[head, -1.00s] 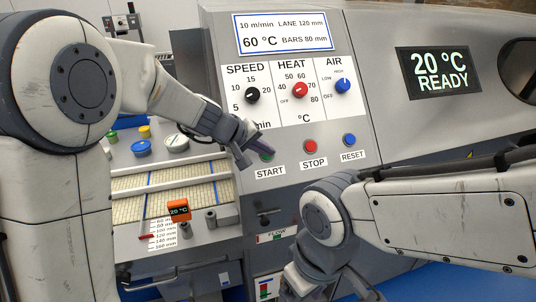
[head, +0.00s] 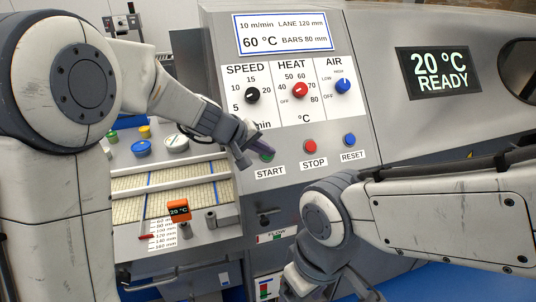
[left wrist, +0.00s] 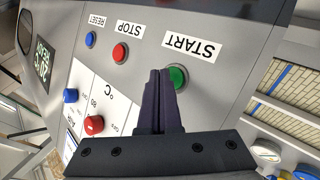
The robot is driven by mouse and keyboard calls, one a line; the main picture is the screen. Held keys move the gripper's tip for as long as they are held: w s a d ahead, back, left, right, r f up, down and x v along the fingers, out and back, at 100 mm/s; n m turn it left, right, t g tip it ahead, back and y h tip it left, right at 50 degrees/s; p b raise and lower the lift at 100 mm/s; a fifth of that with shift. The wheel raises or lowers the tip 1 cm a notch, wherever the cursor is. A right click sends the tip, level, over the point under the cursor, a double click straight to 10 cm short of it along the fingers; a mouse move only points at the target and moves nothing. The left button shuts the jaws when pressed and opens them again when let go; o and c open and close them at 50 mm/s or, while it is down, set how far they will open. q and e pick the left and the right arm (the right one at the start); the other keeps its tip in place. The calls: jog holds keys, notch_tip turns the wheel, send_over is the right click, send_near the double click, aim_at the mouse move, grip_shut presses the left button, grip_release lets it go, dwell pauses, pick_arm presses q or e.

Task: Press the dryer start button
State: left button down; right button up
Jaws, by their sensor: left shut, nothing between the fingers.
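The green start button (head: 267,157) sits above the START label on the sloped grey control panel, partly hidden by my left gripper in the head view. In the left wrist view the green button (left wrist: 178,77) shows beside the fingertips. My left gripper (head: 267,149) is shut and empty, its dark fingers (left wrist: 160,73) together. The tips overlap the button's edge in the picture; I cannot tell whether they touch it. My right arm's wrist end (head: 318,280) is low at the bottom, and its fingers are not clear.
A red STOP button (head: 310,146) and a blue RESET button (head: 349,139) are to the right. Black, red and blue knobs sit above. The dryer display (head: 439,71) reads 20 °C READY.

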dwell(0.4)
pick_arm(q)
jog(key=shift+w+a+f+b, duration=0.1)
jog(key=shift+w+f+b, duration=0.25)
jog(key=shift+b, duration=0.1)
dwell(0.3)
jog(key=shift+s+r, duration=0.3)
dwell(0.4)
jog(key=s+d+r+p, duration=0.1)
jog(key=s+r, duration=0.3)
jog(key=shift+s+d, duration=0.15)
jog(key=shift+d, duration=0.15)
